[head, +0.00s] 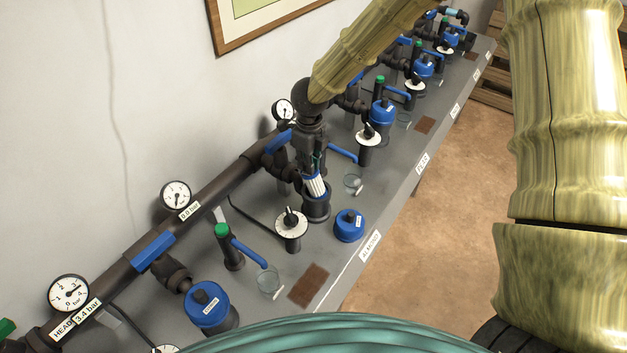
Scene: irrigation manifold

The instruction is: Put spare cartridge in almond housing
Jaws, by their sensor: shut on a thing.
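My gripper (315,170) points down over the bench and is shut on the upper end of the white pleated spare cartridge (317,187). The cartridge tilts slightly. Its lower end is at the mouth of the open black almond housing (316,210), behind the "ALMOND" label (370,245). The housing's near rim hides the lower end, so I cannot tell how deep it sits. A blue cap (349,225) rests on the bench just right of the housing.
A white dial (291,222) stands close left of the housing. A clear cup (352,182) and blue-handled valve (343,154) are close by on the right. A brown mat (309,285) lies on the grey bench. Pipes and gauges (176,194) run along the wall.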

